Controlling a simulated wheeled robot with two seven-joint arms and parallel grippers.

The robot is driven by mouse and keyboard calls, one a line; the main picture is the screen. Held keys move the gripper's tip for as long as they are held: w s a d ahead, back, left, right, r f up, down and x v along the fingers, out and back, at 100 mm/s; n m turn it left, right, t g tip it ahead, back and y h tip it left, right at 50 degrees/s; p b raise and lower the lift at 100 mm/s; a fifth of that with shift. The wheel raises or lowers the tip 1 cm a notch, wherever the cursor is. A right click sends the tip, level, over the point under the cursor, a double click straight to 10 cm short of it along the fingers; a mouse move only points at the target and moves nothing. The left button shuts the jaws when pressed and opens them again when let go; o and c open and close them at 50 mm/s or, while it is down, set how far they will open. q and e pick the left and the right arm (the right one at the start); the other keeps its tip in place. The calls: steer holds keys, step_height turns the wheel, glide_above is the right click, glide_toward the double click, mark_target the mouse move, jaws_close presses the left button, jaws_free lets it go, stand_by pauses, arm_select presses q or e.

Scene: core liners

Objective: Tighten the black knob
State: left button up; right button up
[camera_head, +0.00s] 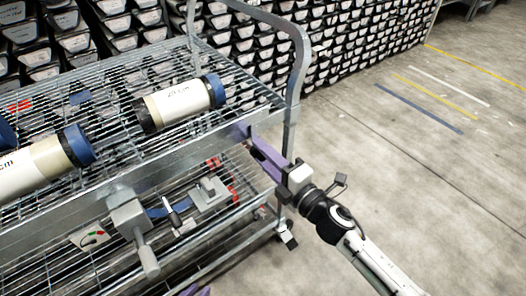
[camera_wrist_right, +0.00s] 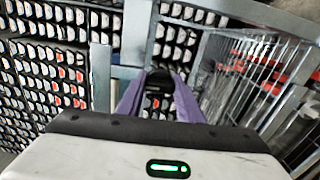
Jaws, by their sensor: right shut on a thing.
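The black knob (camera_wrist_right: 160,82) shows in the right wrist view as a dark shape between the purple fingertips, beside the cart's grey metal frame. In the head view the knob is hidden by the fingers. My right gripper (camera_head: 250,139) reaches the right end of the cart's upper rail, near the upright post, and is shut on the knob. The same gripper shows in the right wrist view (camera_wrist_right: 159,78), one finger on each side of the knob. Of my left gripper (camera_head: 195,291) only a small purple piece shows at the bottom edge of the head view.
The metal wire cart (camera_head: 120,180) carries white core tubes with blue ends, one (camera_head: 185,103) near the right end. A grey clamp-like device (camera_head: 128,218) hangs on its front rail. Racks of black liners (camera_head: 345,35) stand behind. The floor at right (camera_head: 440,190) is clear.

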steer(key=shift+m, duration=0.4)
steer(key=o, duration=1.1)
steer(key=v, duration=1)
steer(key=shift+s, duration=0.1)
steer(key=s+d+f+m+g+h+p, duration=0.1)
steer(key=s+d+f+m+g+h, duration=0.1)
steer(key=s+f+m, duration=0.3)
steer(key=s+d+f+m+g+h+p, duration=0.2)
steer(key=s+d+f+m+h, duration=0.1)
steer(key=s+m, duration=0.4)
steer(key=s+d+f+m+g+h+p, duration=0.2)
steer(key=s+f+m, duration=0.4)
steer(key=m, duration=0.4)
steer(key=shift+s+d+f+m+h, duration=0.2)
steer(key=shift+s+d+h, duration=0.05)
steer(key=shift+d, duration=0.25)
steer(key=shift+s+d+f+m+h, duration=0.2)
steer(key=shift+s+d+h, duration=0.05)
steer(key=shift+d, duration=0.25)
